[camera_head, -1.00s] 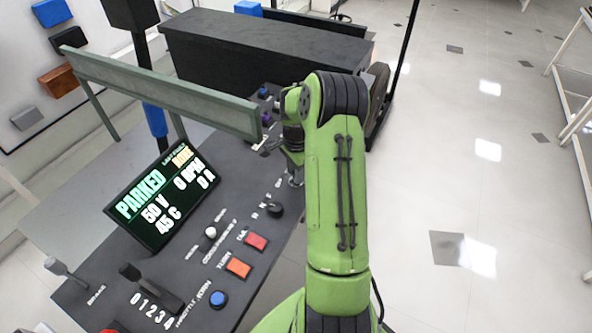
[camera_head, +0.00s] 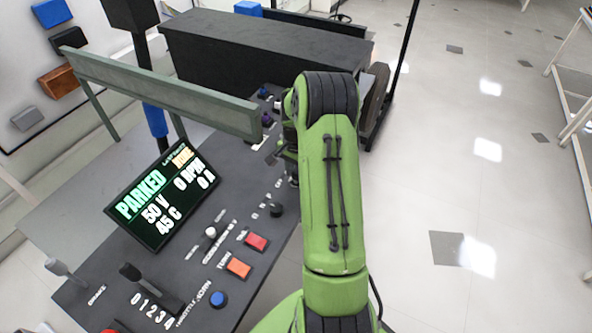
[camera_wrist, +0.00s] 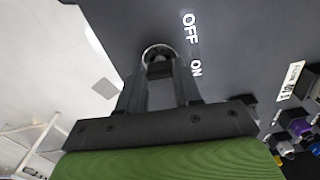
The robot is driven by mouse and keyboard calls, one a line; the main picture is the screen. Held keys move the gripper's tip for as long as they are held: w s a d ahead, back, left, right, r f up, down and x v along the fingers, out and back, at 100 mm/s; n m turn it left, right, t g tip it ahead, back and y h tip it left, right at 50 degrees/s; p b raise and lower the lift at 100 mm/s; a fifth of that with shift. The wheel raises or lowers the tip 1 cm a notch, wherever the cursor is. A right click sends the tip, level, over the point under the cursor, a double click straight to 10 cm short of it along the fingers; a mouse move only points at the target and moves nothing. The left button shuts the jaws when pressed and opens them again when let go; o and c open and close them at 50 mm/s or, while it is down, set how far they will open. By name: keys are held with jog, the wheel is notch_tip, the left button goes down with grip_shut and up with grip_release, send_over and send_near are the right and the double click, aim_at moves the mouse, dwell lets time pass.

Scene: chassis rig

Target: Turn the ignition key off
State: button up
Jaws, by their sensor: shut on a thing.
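The ignition key switch (camera_wrist: 158,55) shows in the wrist view as a round metal ring with a dark centre, on the dark panel (camera_wrist: 245,35) beside white OFF and ON labels. My gripper (camera_wrist: 160,72) reaches it with both fingers, shut on the key at the ring's centre. The fingertips hide most of the key, so I cannot tell its exact angle. In the head view my gripper (camera_head: 284,158) is at the right edge of the console, mostly behind my green arm, and the key is hidden there.
A display (camera_head: 165,195) reads PARKED, 50 V, 0 RPM, 45 C. A grey-green bar (camera_head: 160,92) spans the console left of my arm. Red (camera_head: 256,242), orange (camera_head: 238,268) and blue (camera_head: 218,299) buttons sit nearer. Open floor lies to the right.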

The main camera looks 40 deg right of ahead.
aim_at(296, 174)
jog(key=n, duration=0.3)
jog(key=shift+n, duration=2.1)
jog(key=o, duration=1)
jog(key=shift+o, duration=0.2)
jog(key=shift+r, duration=0.1)
notch_tip(296, 174, up, 16)
jog(key=p, duration=0.3)
jog(key=shift+f, duration=0.2)
